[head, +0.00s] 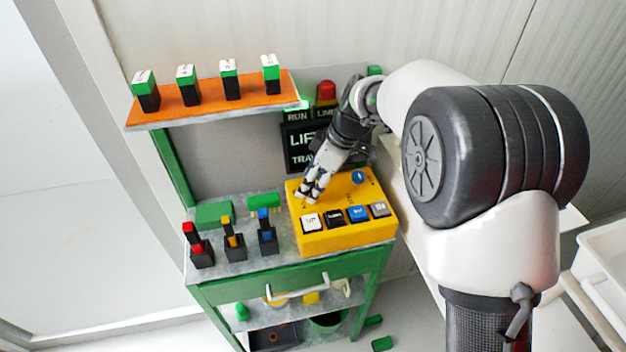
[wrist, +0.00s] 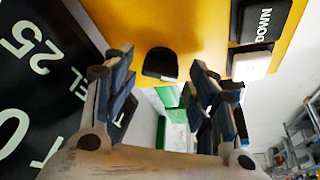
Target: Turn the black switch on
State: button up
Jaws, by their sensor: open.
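The yellow control box (head: 345,237) stands on the green workbench, and its yellow face (wrist: 190,25) fills the top of the wrist view. A small black switch (wrist: 160,63) sits on that face, between and a little beyond my fingertips. My gripper (head: 311,195) is over the upper left part of the box, fingers pointing down at it. In the wrist view my gripper (wrist: 160,78) is open and empty, one finger on each side of the switch. I cannot tell whether the fingers touch the box. In the head view my gripper hides the switch.
A black DOWN button (wrist: 262,22) is near the right finger. A blue knob (head: 359,177) is on the box's upper right. A dark display (head: 302,147) stands behind. Coloured switches (head: 234,241) stand left of the box. An orange shelf (head: 212,100) is above.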

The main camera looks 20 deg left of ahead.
aim_at(325, 195)
jog(key=shift+r, duration=0.1)
jog(key=v, duration=0.8)
dwell(0.4)
